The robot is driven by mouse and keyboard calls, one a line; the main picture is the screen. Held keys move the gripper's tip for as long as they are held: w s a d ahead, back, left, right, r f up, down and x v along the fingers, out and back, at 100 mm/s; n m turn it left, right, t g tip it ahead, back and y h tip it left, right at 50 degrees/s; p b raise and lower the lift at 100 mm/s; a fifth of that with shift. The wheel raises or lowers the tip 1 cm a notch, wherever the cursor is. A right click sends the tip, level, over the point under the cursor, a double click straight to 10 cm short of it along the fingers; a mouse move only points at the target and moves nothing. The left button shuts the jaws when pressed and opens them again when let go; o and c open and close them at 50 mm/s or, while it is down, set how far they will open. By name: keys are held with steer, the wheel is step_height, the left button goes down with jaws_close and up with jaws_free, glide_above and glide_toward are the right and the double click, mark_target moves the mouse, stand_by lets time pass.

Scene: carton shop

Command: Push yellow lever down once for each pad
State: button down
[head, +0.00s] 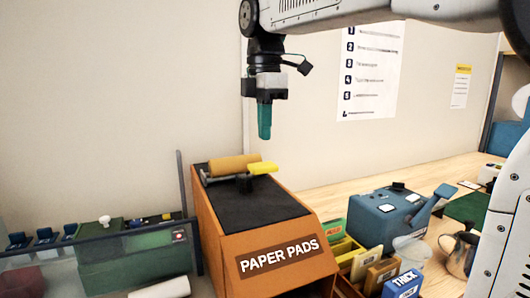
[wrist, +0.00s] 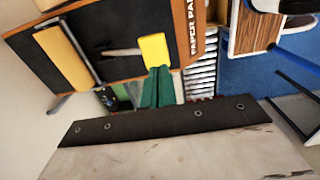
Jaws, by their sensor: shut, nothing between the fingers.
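The yellow lever (head: 263,168) sticks out from the top of the orange paper pads dispenser (head: 208,235), beside a tan roller (head: 234,163). In the wrist view the yellow lever paddle (wrist: 154,50) sits at the end of a thin arm, just beyond my fingertips. My gripper (head: 264,138) has green fingers, shut and empty, pointing down above the lever with a gap between them in the head view. The shut fingers also show in the wrist view (wrist: 159,70).
A blue machine (head: 380,217) with a handle stands on the wooden bench to the right. Small boxes, one a blue THICK box (head: 402,284), sit in front of it. A green machine (head: 135,258) is at left behind a rail.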

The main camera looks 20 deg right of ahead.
mark_target(264, 166)
step_height(264, 166, down, 6)
steer(key=shift+r, duration=0.15)
steer(key=shift+a, duration=0.1)
stand_by(0.4)
